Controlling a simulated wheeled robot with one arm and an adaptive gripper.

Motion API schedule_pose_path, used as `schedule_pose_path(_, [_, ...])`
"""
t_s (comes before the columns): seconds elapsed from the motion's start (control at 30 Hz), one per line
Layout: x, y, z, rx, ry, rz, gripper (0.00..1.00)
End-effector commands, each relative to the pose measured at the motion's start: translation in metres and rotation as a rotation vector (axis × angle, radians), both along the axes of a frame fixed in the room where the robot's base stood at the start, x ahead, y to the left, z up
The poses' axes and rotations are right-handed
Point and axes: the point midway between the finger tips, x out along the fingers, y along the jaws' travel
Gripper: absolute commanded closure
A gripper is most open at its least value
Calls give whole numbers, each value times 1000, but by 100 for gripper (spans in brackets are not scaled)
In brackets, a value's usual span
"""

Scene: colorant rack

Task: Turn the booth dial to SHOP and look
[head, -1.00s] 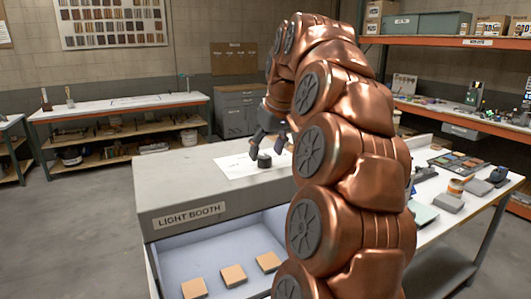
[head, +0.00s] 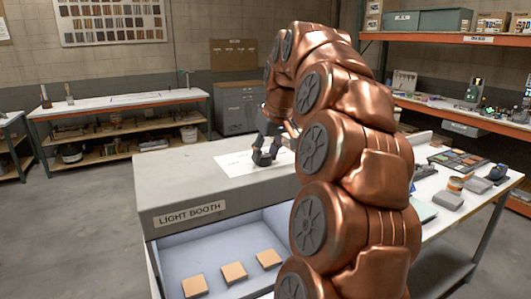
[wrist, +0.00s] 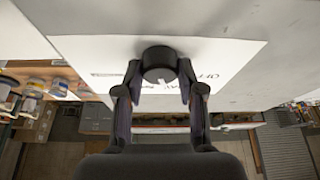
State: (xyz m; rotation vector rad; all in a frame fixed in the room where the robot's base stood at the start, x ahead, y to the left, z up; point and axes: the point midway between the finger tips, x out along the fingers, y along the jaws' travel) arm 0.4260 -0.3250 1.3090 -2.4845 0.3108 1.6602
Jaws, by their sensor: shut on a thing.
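The booth dial is a small dark round knob (wrist: 159,57) on a white label sheet (head: 232,164) on top of the grey light booth (head: 185,190). My gripper (head: 265,158) is down at the dial, and in the wrist view its two fingers (wrist: 160,72) are closed on the dial's opposite sides. In the head view the fingers hide most of the dial. In the wrist view "OFF" shows at the sheet's right side; other words are partly covered or too small to read. Which word the dial points at cannot be told.
Three tan blocks (head: 233,272) lie inside the booth's open, pale interior. A white worktable (head: 440,215) to the right holds a swatch tray and small items. Shelves and a bench (head: 120,103) stand further back. The floor at left is clear.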

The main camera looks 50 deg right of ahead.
Motion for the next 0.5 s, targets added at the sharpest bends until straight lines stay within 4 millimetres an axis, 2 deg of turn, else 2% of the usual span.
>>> schedule_pose_path(0.03, [0, 0, 0, 1, 0, 0, 73])
schedule_pose_path(0.27, [0, 0, 0, 1, 0, 0, 96])
schedule_pose_path(0.5, [0, 0, -1, -1, -1, -24, 96])
